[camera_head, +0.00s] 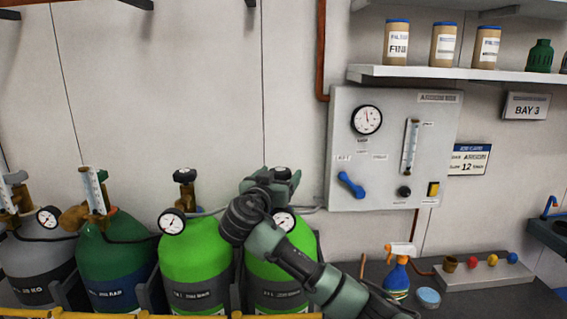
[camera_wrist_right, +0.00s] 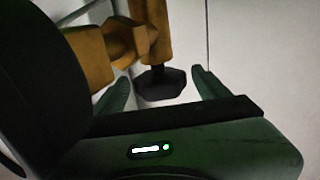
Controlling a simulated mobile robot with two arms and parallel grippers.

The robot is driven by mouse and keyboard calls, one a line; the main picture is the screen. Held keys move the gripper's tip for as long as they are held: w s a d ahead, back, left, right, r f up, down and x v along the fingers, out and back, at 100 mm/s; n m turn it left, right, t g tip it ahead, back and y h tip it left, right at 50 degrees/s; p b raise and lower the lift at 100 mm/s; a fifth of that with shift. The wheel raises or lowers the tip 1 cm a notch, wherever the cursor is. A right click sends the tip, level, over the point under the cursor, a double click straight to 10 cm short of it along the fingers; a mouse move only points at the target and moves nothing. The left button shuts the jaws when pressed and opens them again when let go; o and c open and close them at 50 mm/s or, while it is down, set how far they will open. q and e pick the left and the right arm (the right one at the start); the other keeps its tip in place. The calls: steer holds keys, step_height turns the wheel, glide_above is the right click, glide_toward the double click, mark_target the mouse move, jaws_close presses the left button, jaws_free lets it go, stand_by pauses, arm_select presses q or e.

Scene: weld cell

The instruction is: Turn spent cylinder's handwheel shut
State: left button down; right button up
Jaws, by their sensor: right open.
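Two bright green cylinders stand side by side, the left one (camera_head: 194,255) and the right one (camera_head: 297,265); the frames do not show which is spent. My right gripper (camera_head: 281,176) is at the top of the right one. The right cylinder's dark handwheel (camera_head: 281,173) shows near the fingers. In the right wrist view, my open green fingers (camera_wrist_right: 161,74) stand either side of the dark handwheel (camera_wrist_right: 160,84), with gaps on both sides. The brass valve (camera_wrist_right: 150,30) meets the handwheel. The left cylinder's handwheel (camera_head: 185,175) is clear of my arm. My left gripper is not in view.
A dark green cylinder (camera_head: 115,250) and a grey one (camera_head: 35,262) stand at left. A yellow rail (camera_head: 100,315) runs along the front. Gauges, such as one (camera_head: 172,222) on the left green cylinder, stick out. A wall panel (camera_head: 393,150) and a bench (camera_head: 470,300) are at right.

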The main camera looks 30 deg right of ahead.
mark_target(285, 170)
steer(key=p+x, duration=0.1)
steer(key=x, duration=0.1)
steer(key=shift+w+d+r, duration=0.15)
steer(key=shift+w+d, duration=0.1)
steer(key=shift+d, duration=0.05)
steer(key=shift+w+d, duration=0.25)
steer(key=shift+d, duration=0.05)
steer(key=shift+d, duration=0.1)
steer(key=c, duration=1.3)
steer(key=shift+f+m+g+h+b, duration=0.3)
steer(key=shift+f+m+b, duration=0.1)
steer(key=shift+b, duration=0.55)
steer(key=shift+c, duration=0.3)
steer(key=shift+r+m+g+h+b, duration=0.2)
steer(key=shift+m+g+h+b, duration=0.1)
steer(key=shift+g+b, duration=0.3)
steer(key=shift+s+r, duration=0.1)
steer(key=shift+d, duration=0.1)
